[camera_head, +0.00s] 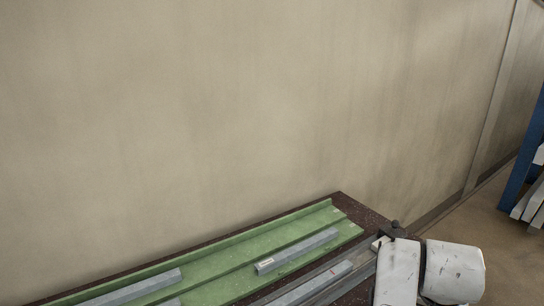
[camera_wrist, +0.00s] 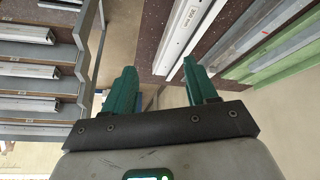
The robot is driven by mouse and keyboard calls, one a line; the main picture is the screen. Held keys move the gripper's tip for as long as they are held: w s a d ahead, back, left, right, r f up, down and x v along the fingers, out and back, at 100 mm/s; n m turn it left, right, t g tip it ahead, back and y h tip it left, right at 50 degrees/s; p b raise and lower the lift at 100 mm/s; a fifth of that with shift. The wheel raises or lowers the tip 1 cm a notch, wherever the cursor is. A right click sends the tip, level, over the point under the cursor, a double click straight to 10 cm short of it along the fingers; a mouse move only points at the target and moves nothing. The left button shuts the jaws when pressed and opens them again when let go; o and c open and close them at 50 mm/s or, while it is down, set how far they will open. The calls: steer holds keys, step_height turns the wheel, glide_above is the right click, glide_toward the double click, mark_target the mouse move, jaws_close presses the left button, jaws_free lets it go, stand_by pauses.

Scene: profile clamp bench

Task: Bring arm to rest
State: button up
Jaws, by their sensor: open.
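My gripper (camera_wrist: 162,84) shows in the wrist view with its two green fingers spread apart. In the head view, white links of my arm cover the right end of the bench (camera_head: 350,206), and the fingers cannot be made out there.
A green tray (camera_head: 225,292) on the bench holds grey profiles, one (camera_head: 297,250) at its right part and another (camera_head: 135,288) at its left. A wall (camera_head: 200,110) stands behind. A rack (camera_wrist: 38,90) with profiles stands left in the wrist view. Floor (camera_head: 500,240) is open at right.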

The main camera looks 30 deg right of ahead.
steer(key=s+a+f+n+y, duration=0.1)
steer(key=s+a+f+n, duration=0.2)
steer(key=a+f, duration=0.3)
steer(key=s+a+f+n+y, duration=0.2)
steer(key=s+a+f+n, duration=0.1)
steer(key=a+f+n, duration=0.2)
steer(key=s+a+f+n+g+y, duration=0.1)
steer(key=s+a+f+n+y, duration=0.1)
steer(key=a+f, duration=0.6)
steer(key=shift+s+a+f+n, duration=0.3)
steer(key=shift+s+a+n, duration=0.1)
steer(key=shift+s+n, duration=0.6)
